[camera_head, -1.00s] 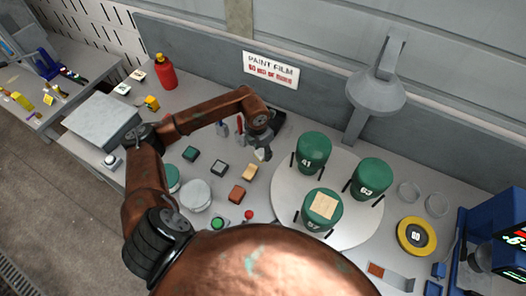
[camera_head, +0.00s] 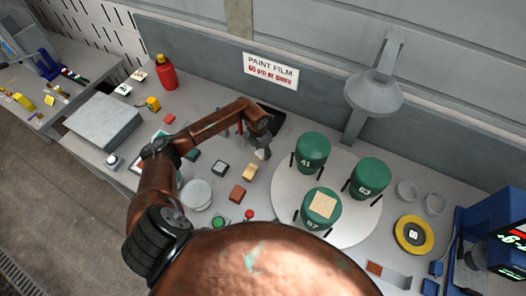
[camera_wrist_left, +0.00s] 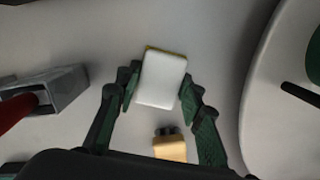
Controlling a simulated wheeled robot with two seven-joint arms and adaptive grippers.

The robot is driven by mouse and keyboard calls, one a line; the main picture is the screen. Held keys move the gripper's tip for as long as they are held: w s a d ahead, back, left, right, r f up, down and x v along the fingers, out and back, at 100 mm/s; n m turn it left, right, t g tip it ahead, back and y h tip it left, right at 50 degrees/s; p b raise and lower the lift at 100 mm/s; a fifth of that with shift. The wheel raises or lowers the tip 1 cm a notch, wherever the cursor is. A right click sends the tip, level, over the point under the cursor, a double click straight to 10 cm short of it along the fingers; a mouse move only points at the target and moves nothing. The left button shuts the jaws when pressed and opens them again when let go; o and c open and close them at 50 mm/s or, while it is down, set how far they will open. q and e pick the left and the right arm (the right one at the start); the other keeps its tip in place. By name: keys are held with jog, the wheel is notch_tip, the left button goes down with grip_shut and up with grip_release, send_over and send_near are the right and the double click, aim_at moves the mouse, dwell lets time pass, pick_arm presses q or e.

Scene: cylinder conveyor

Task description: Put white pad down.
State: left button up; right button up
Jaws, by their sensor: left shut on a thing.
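My left gripper (camera_head: 261,150) hangs over the bench between the tan block and the turntable. In the left wrist view its green fingers (camera_wrist_left: 159,88) are shut on the white pad (camera_wrist_left: 162,78), a white rounded rectangle with a thin yellowish edge. In the head view the white pad (camera_head: 263,154) shows only as a small pale patch at the fingertips. I cannot tell whether it touches the bench. My right gripper is not in view.
A tan block (camera_head: 249,172), a brown block (camera_head: 237,194) and a grey-topped dark block (camera_head: 220,167) lie nearby. The turntable (camera_head: 285,188) bears three green cylinders, the front one (camera_head: 321,211) topped by a tan pad.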

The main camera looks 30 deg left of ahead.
aim_at(260, 153)
pick_arm(q)
jog(key=shift+s+d+f+b, duration=0.1)
jog(key=shift+s+f+b, duration=0.15)
jog(key=shift+f+b, duration=0.35)
jog(key=o, duration=0.8)
jog(key=shift+f, duration=0.1)
jog(key=shift+c, duration=0.2)
jog(key=o, duration=0.4)
jog(key=shift+w+f, duration=0.1)
jog(key=shift+f, duration=0.1)
jog(key=shift+c, duration=0.2)
jog(key=shift+r, duration=0.1)
jog(key=shift+r+p, duration=0.5)
notch_tip(260, 153, up, 13)
jog(key=s+b, duration=0.1)
jog(key=shift+a+f, duration=0.2)
jog(key=shift+a, duration=0.1)
